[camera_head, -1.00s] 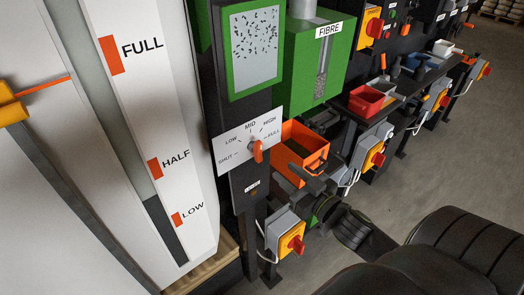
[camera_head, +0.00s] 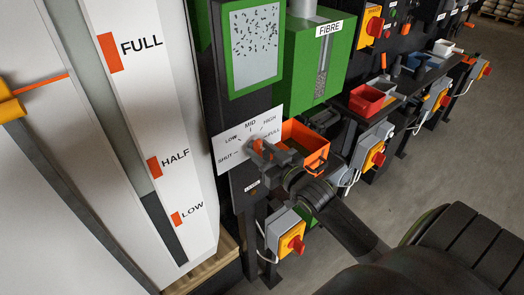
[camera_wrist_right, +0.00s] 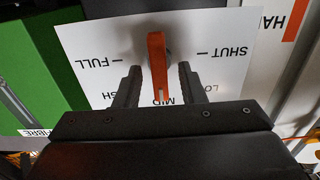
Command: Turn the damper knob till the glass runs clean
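The damper knob (camera_head: 256,145) is an orange bar on a white dial plate (camera_head: 228,152) marked SHUT, LOW, MID, HIGH and FULL. In the right wrist view the plate is upside down and the knob (camera_wrist_right: 157,65) lies over the MID side. My right gripper (camera_head: 272,154) is at the knob. In the wrist view its two fingers (camera_wrist_right: 157,85) stand on either side of the knob, open, with gaps visible. The glass (camera_head: 256,45) in a green frame above the dial shows many dark flecks on pale grey. My left gripper is out of view.
An orange bin (camera_head: 316,150) sits just right of the dial, behind my right gripper. A green FIBRE box (camera_head: 325,60) stands above it. A yellow-and-grey switch box (camera_head: 287,235) is below. A tall FULL/HALF/LOW gauge (camera_head: 140,90) is at left.

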